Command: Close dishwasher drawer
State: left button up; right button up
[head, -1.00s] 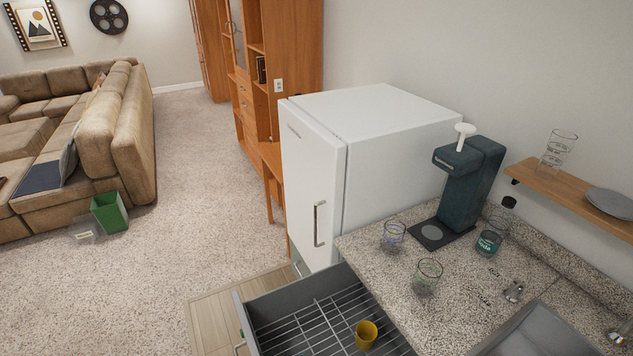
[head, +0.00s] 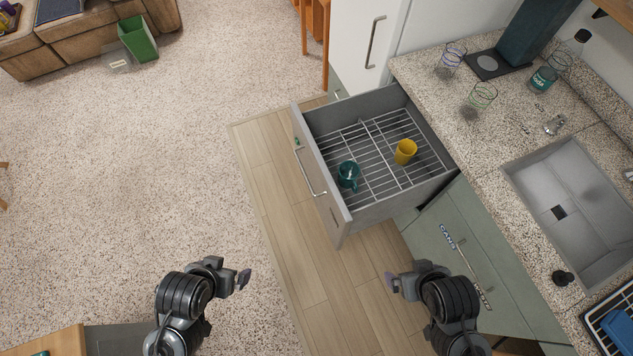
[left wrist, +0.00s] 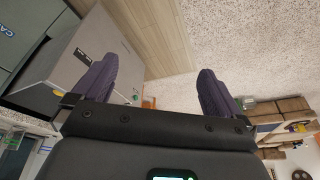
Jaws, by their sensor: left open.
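The dishwasher drawer (head: 341,208) is pulled out below the counter, its grey front and bar handle facing lower left. A teal mug (head: 348,175) and a yellow cup (head: 405,152) stand on its wire rack. My left gripper (head: 243,279) is at the lower left, apart from the drawer. In the left wrist view its purple fingers are spread with nothing between them (left wrist: 155,88), and the grey drawer (left wrist: 75,75) shows at the left. My right gripper (head: 391,283) is below the drawer, near the cabinet fronts; its finger gap is unclear.
The granite counter (head: 450,105) holds glasses, a bottle and a sink (head: 575,190). A white fridge (head: 352,40) stands behind the drawer. A green bin (head: 138,40) is by the sofa. The wood floor (head: 290,190) before the drawer is clear.

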pick_arm(q)
jog(key=shift+s+a+f, duration=0.1)
jog(key=shift+s+a, duration=0.05)
jog(key=shift+s, duration=0.05)
jog(key=shift+c, duration=0.2)
